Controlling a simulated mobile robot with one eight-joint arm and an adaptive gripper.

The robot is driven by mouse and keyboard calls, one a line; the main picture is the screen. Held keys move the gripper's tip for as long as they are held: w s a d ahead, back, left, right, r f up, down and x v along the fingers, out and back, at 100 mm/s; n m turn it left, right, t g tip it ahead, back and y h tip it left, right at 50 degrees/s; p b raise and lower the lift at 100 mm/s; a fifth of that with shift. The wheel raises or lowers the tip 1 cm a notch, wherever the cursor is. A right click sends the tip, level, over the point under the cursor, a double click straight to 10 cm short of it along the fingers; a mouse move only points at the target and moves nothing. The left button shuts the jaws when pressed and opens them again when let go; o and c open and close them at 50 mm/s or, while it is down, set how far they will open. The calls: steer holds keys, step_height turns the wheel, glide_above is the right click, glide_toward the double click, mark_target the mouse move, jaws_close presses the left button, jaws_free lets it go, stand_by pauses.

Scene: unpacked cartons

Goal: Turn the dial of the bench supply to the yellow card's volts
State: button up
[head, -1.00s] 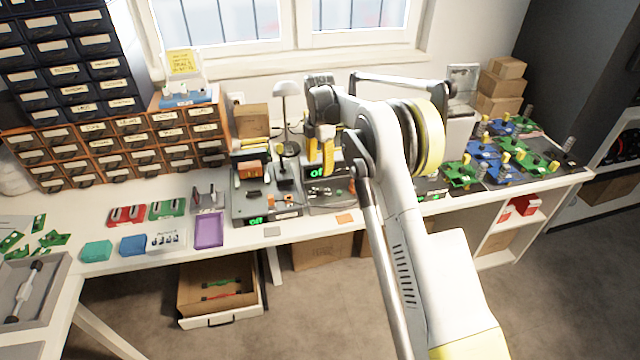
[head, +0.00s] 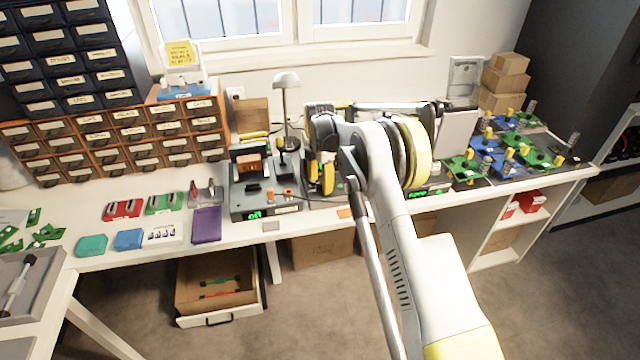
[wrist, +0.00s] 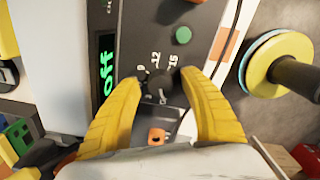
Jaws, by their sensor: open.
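The bench supply (wrist: 128,20) fills the middle of the wrist view, with a lit green display (wrist: 107,75) reading "off". Its dark dial (wrist: 157,88) has white marks beside it, among them 12 and 15; I cannot tell where its pointer stands. My gripper (wrist: 162,80) is open, its yellow fingers on either side of the dial; contact is unclear. In the head view my gripper (head: 320,178) is over the bench devices and hides much of the one below. The yellow card (head: 180,55) stands atop the drawer cabinet at back left; its writing is too small to read.
A green knob (wrist: 183,35) and an orange part (wrist: 156,136) sit near the dial. A grey device (head: 245,204) also reading "off" stands left of my gripper, a lamp (head: 286,80) behind. Boards (head: 485,165) lie right. An open drawer (head: 215,290) hangs below the bench.

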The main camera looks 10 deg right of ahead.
jaws_close()
